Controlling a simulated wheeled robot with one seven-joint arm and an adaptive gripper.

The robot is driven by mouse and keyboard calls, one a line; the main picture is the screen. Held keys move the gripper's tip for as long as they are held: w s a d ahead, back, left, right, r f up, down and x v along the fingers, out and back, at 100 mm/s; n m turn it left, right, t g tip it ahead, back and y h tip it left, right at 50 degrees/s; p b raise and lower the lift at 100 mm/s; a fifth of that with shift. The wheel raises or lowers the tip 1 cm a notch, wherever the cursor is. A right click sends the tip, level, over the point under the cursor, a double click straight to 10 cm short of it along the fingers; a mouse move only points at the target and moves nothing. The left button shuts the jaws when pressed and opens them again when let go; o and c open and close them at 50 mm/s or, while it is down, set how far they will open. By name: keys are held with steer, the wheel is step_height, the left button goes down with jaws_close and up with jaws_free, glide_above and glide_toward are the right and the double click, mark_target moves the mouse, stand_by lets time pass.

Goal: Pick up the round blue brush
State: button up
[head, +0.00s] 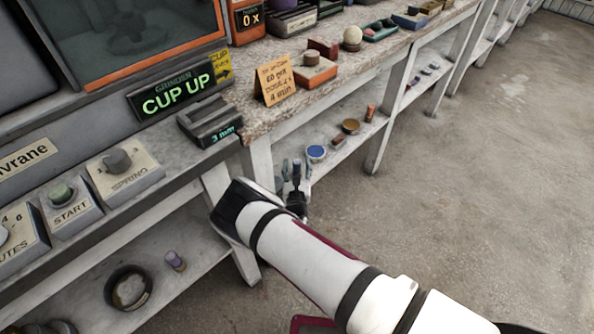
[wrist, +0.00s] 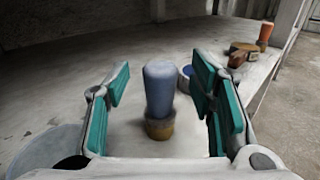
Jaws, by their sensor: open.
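The round blue brush (wrist: 159,88) looks like an upright blue cylinder with a yellow-brown lower part. In the wrist view it stands at the centre, between the two teal-padded fingers of my gripper (wrist: 161,84). Clear gaps show on both sides of it, so the fingers are open and not touching it. In the head view a small blue upright shape (head: 296,167), seemingly the brush, shows at my gripper (head: 296,185) by the lower shelf. My arm hides part of that area.
A round dish with a blue top (head: 316,153) stands close by on the lower shelf (head: 352,155). Beyond it are a brown round item (head: 350,126) and an orange cylinder (head: 370,112). The counter edge (head: 310,107) overhangs this shelf. Open floor lies to the right.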

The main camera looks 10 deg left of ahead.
steer(key=shift+w+a, duration=0.1)
steer(key=shift+w, duration=0.7)
jaws_close()
steer(key=shift+s+r, duration=0.1)
steer(key=shift+r, duration=0.5)
step_height(320, 180, up, 2)
steer(key=shift+r+p, duration=0.2)
steer(key=shift+p, duration=0.4)
steer(key=s+d+r+p, duration=0.1)
steer(key=s+d+p, duration=0.1)
steer(key=s, duration=1.3)
steer(key=shift+s+r+p, duration=0.2)
steer(key=shift+s+p, duration=0.2)
steer(key=shift+p, duration=0.3)
